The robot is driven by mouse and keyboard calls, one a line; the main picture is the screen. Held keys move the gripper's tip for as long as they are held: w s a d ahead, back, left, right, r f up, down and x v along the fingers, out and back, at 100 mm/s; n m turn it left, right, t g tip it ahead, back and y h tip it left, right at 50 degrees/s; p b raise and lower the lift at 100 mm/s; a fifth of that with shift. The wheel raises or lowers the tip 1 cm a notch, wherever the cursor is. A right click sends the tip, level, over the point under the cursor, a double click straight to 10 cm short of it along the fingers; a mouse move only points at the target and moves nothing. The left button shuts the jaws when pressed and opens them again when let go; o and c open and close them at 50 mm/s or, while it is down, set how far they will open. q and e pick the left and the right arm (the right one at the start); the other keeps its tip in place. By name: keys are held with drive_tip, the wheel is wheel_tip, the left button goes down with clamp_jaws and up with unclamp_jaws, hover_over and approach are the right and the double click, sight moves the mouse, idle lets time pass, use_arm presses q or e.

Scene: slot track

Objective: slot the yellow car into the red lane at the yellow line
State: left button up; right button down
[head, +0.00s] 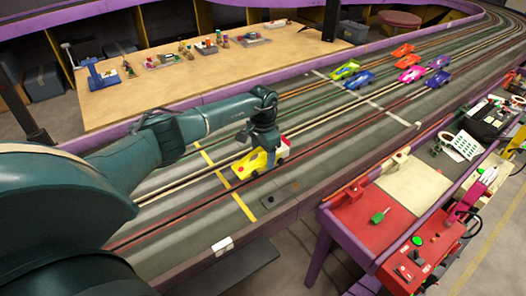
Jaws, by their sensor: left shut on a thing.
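The yellow car (252,164) with a white and red rear sits low over the near lanes of the slot track, just right of the yellow line (228,184). My left gripper (265,148) points down from above and is shut on the yellow car, hiding part of its body. The red lane (166,223) is the dark red line nearest the front edge of the track, and it runs close by the car. I cannot tell whether the car touches the track. My right gripper is not in view.
A red and purple side table (395,222) with tools stands at right. A wooden table (150,100) with small items is behind the track.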

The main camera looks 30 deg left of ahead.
sight(263, 161)
use_arm(q)
wheel_tip(263, 161, down, 2)
drive_tip(key=shift+f+b, duration=0.1)
drive_tip(key=shift+b, duration=0.45)
drive_tip(key=shift+f+b, duration=0.3)
drive_tip(key=shift+f, duration=0.2)
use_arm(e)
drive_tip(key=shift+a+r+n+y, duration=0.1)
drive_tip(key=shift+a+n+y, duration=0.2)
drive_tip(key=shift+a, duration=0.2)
use_arm(q)
drive_tip(key=shift+p, duration=0.75)
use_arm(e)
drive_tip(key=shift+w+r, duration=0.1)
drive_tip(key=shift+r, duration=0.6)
